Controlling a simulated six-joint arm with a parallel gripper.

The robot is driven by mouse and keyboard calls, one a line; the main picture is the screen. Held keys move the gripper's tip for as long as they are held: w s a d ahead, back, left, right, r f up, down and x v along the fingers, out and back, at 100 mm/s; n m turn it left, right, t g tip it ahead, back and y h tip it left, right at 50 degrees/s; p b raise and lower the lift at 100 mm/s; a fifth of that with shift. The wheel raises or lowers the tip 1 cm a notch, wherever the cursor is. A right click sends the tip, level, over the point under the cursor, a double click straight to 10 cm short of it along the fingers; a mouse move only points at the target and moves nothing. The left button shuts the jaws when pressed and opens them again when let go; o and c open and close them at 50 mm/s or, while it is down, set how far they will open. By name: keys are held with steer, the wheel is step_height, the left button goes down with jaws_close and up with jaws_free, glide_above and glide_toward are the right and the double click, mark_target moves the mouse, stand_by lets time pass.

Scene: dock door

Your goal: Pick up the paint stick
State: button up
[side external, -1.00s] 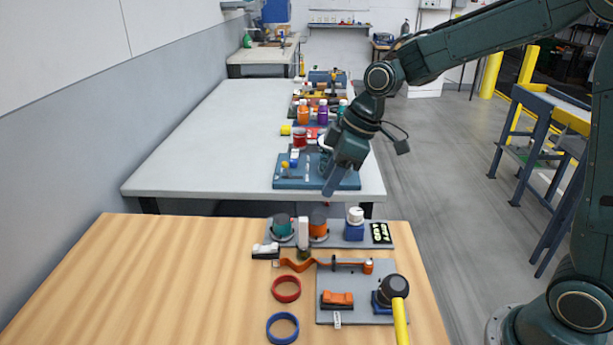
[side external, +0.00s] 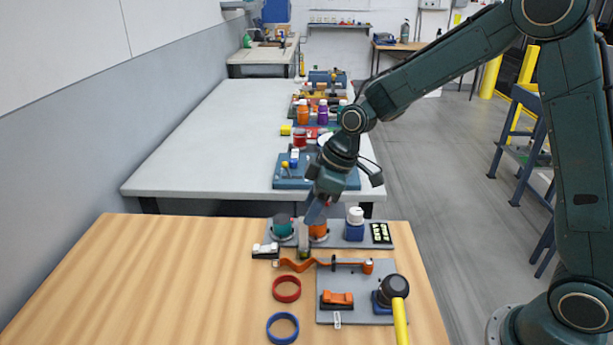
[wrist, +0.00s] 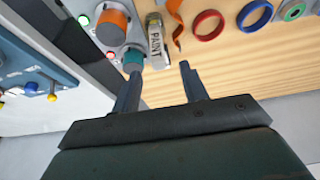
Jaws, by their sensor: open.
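The paint stick (wrist: 157,40) is a pale, narrow piece with the word PAINT on it. In the wrist view it lies beyond my fingertips, roughly in line with the gap between them. In the side view the paint stick (side external: 304,240) stands between the teal and orange cylinders at the back of the wooden table, its top partly hidden by my gripper. My gripper (wrist: 160,67) is open and empty. In the side view my gripper (side external: 316,212) points down just above the stick and the orange cylinder, apparently not touching the stick.
A blue bottle with a white cap (side external: 354,226) stands to the right. An orange strap (side external: 290,265), red ring (side external: 286,289) and blue ring (side external: 282,327) lie in front. The table's left side is clear.

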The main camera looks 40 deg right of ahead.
mark_target(300, 226)
steer(key=shift+x, duration=0.9)
steer(key=shift+f, duration=0.1)
steer(key=shift+x, duration=2.5)
steer(key=shift+w, duration=0.1)
jaws_close()
step_height(300, 226, up, 20)
steer(key=shift+d, duration=0.1)
